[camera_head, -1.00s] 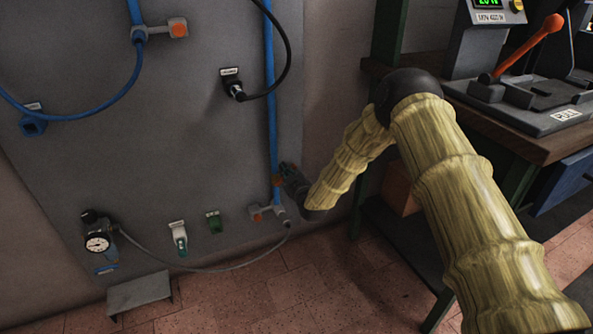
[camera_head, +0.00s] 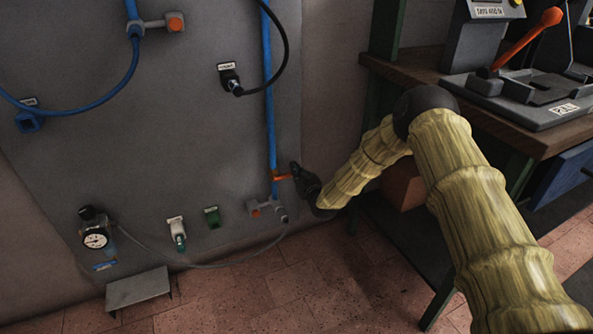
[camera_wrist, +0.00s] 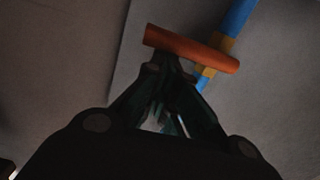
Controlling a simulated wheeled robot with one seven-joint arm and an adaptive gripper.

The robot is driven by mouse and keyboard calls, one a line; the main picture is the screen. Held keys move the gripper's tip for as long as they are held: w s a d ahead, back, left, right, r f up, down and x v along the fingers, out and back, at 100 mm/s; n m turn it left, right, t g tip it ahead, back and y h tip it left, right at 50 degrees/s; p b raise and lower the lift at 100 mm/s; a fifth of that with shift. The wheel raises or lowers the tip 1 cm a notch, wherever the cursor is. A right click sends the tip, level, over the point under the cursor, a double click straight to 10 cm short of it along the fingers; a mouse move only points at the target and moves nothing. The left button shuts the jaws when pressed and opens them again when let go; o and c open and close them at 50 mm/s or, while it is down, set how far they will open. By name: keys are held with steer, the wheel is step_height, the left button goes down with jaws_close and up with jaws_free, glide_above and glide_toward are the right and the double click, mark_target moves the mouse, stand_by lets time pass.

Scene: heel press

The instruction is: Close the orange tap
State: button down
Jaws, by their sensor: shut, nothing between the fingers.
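The orange tap (camera_head: 283,177) is on the vertical blue pipe (camera_head: 270,120) low on the grey panel. Its handle is a bar that sticks out to the right of the pipe. In the wrist view the orange handle (camera_wrist: 185,46) lies crosswise to the blue pipe, with a yellow-brown fitting beside it. My gripper (camera_head: 294,172) is just right of the pipe at the handle's right end. In the wrist view its dark fingertips (camera_wrist: 168,62) are together, empty, and right by the handle; I cannot tell whether they touch it.
Below the tap is a grey fitting with an orange end (camera_head: 255,209) and a grey hose. A black plug (camera_head: 230,80) with a cable is above left. A gauge (camera_head: 95,240) and small green parts sit lower left. A workbench (camera_head: 540,130) with an orange-levered press stands right.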

stand_by(0.7)
steer(key=s+d+r+p, duration=0.3)
steer(key=s+r+p, duration=0.1)
steer(key=s, duration=0.6)
steer(key=shift+d+p, duration=0.3)
steer(key=shift+d, duration=0.1)
steer(key=shift+s, duration=0.1)
